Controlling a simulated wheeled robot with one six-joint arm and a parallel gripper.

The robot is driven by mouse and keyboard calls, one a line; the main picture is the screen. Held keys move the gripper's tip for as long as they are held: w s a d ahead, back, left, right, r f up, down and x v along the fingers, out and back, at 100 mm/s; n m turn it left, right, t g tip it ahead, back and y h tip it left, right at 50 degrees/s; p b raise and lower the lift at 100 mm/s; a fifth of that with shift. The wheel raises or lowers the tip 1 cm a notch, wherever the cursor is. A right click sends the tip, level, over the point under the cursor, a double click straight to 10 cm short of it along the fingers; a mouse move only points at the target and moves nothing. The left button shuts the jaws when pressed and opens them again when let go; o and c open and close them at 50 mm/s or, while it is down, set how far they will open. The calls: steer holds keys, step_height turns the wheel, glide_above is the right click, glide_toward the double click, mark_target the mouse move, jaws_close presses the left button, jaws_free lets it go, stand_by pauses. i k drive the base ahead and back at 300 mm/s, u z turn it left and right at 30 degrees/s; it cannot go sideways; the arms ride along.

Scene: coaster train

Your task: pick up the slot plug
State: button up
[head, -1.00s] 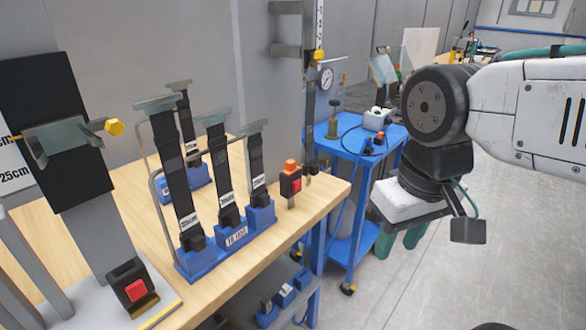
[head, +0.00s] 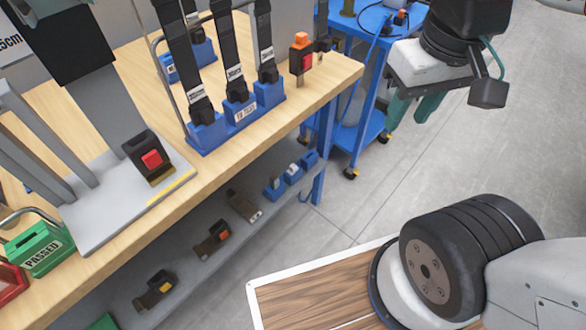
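A black buckle (head: 306,64) with a red button stands at the right end of the wooden bench, its metal tang pointing down. An orange block (head: 301,40) sits in its top and looks like the slot plug, though I cannot be sure. My gripper (head: 413,112) hangs to the right of the bench, beyond its edge, pointing down. Its teal fingers are apart with nothing seen between them. It is clear of the buckle and the orange block.
A blue rack (head: 212,138) with upright black straps stands left of the buckle. A blue cart (head: 356,135) stands behind, close to my gripper. A lower shelf (head: 185,255) holds more buckles. Grey floor (head: 400,185) is open to the right.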

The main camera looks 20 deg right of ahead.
mark_target(302, 38)
steer(key=z, duration=0.55)
steer(key=k, duration=1.3)
steer(key=z, duration=1.1)
steer(key=i, duration=1.15)
steer(key=u, duration=0.7)
steer(key=i, duration=0.4)
steer(key=u, duration=0.3)
